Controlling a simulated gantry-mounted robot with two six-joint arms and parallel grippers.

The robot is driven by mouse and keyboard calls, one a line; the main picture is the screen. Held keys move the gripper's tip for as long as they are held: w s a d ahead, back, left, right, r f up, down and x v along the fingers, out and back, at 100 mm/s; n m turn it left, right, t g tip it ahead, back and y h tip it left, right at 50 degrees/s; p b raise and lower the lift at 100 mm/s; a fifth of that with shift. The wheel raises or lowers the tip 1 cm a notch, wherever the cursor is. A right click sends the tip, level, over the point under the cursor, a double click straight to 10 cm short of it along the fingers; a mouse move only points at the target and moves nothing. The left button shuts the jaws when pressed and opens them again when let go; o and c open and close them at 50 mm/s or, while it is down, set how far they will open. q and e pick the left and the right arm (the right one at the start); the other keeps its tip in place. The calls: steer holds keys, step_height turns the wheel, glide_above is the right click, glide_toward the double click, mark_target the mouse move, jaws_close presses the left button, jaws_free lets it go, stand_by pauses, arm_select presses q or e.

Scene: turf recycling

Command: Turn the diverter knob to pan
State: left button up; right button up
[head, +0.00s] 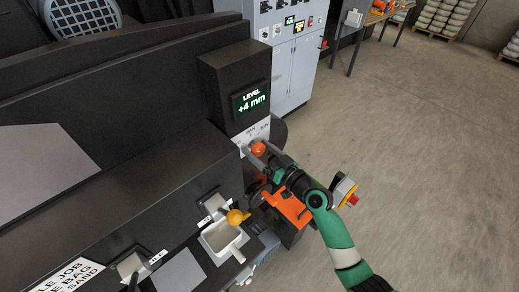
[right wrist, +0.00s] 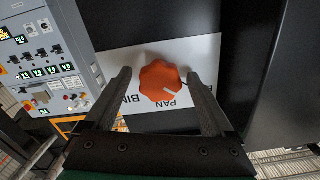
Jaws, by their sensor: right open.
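The diverter knob is an orange lobed knob (head: 258,148) on the front of the dark machine, below the level display. In the right wrist view the knob (right wrist: 158,78) sits on a white plate (right wrist: 205,52) lettered BIN and PAN. A short pale mark on the knob's face lies at its lower right, close to the word PAN. My right gripper (right wrist: 159,76) is open, with one finger on each side of the knob and visible gaps between. In the head view the right gripper (head: 256,152) reaches the knob from the lower right. My left gripper is not in view.
The display (head: 250,101) reads LEVEL +4 mm. A pale pan (head: 222,240) and a yellow-orange ball-ended handle (head: 236,217) are left of my right arm. A grey control cabinet (head: 292,60) stands behind. Open concrete floor (head: 420,130) lies to the right.

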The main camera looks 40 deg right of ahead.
steer(key=c, duration=1.4)
steer(key=shift+m, duration=0.3)
steer(key=m, duration=0.4)
steer(key=shift+m+p, duration=0.45)
steer(key=shift+m, duration=2.15)
